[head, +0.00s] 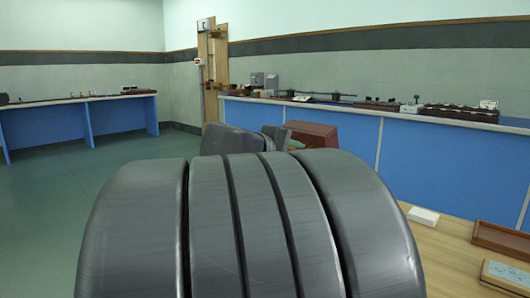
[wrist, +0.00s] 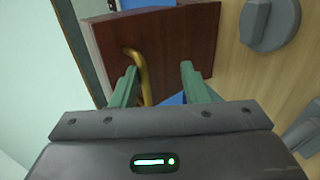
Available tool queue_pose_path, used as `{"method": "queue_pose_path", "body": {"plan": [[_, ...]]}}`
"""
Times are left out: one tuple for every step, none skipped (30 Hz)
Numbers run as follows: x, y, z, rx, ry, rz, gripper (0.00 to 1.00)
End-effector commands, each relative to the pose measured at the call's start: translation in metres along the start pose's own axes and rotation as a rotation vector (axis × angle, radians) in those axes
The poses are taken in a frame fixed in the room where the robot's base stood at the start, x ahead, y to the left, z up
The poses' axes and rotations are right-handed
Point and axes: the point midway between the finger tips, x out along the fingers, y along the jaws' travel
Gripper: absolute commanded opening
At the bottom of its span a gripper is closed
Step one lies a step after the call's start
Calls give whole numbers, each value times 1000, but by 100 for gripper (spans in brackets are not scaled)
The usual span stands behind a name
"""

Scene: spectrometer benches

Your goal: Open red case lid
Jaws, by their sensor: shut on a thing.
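The red case (head: 313,132) shows in the head view beyond my grey arm, which hides part of it and my gripper. In the wrist view a dark red-brown panel (wrist: 180,32) with a curved brass handle (wrist: 139,68) fills the upper middle; I take it to be part of the case. My gripper (wrist: 158,70) has its two green fingers in front of this panel, with a gap between them. The handle runs just inside the left finger, and the gripper is shut on it. The exact contact is hard to see, and I cannot tell how far the lid stands open.
A blue-fronted bench (head: 350,128) with instruments runs along the back right. Another blue bench (head: 80,100) stands at the left. On the near wooden table (head: 445,262) are a white box (head: 423,216) and a brown tray (head: 503,238). The green floor at left is clear.

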Motion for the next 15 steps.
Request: {"method": "queue_pose_path", "body": {"plan": [[2, -5, 0, -4, -2, -9, 31], [2, -5, 0, -3, -2, -9, 31], [2, -4, 0, -3, -1, -8, 31], [2, -4, 0, -3, -1, -8, 31], [1, -4, 0, -3, 0, -8, 31], [1, -4, 0, -3, 0, -8, 31], [1, -3, 0, -2, 0, -7, 31], [1, -3, 0, -2, 1, -7, 31], [1, -3, 0, -2, 1, -7, 31], [1, -3, 0, -2, 1, -7, 31], [1, -3, 0, -2, 1, -7, 31], [0, -2, 0, -2, 2, -6, 31], [-1, -2, 0, -2, 2, -6, 31], [-2, -2, 0, -2, 2, -6, 31], [-5, -1, 0, -2, 3, -5, 31]]}}
